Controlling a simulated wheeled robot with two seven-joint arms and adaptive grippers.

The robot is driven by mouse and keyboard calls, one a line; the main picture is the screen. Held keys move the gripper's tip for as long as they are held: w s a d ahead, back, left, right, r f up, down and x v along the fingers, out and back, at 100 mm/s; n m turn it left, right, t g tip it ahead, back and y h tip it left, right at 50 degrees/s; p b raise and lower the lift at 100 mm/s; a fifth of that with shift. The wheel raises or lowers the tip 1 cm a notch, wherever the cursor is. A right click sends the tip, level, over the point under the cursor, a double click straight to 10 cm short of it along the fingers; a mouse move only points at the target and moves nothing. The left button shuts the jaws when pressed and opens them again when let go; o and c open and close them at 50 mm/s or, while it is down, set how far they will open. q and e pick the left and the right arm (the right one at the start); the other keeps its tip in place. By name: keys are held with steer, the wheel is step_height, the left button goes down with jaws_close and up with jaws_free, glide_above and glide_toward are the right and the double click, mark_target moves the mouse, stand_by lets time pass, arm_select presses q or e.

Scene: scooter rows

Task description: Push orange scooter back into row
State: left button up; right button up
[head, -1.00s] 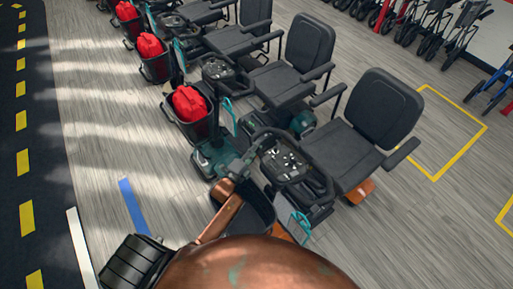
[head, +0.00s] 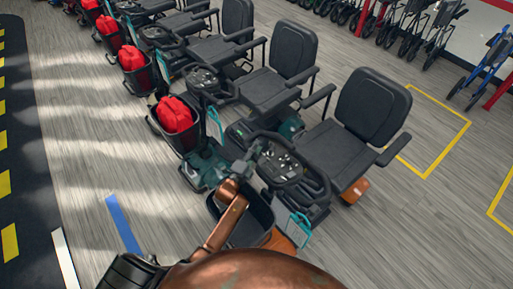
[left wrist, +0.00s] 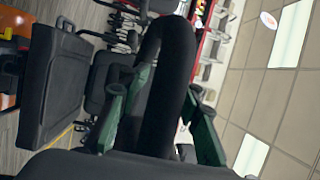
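The orange scooter stands nearest me at the right end of the row, with a black seat (head: 374,106), an orange rear base (head: 355,190) and a black front basket (head: 252,222). Its handlebar console (head: 291,168) faces left. My left gripper (head: 252,158) is at the near-left part of the handlebar. The exact contact is partly hidden. My right gripper is not in view.
A teal scooter (head: 205,165) with a red bag (head: 174,114) in its basket stands close beside it, and several similar scooters continue up left. A yellow floor outline (head: 445,150) lies behind the orange scooter. Folded walkers (head: 440,30) stand at the back. The floor at lower right is clear.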

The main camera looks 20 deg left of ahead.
arm_select(q)
steer(key=shift+o, duration=1)
steer(key=shift+a+r, duration=0.1)
steer(key=s, duration=0.4)
steer(key=s+a, duration=0.1)
steer(key=s, duration=0.7)
steer(key=shift+a+f, duration=0.2)
steer(key=shift+a, duration=0.1)
steer(key=shift+w, duration=0.1)
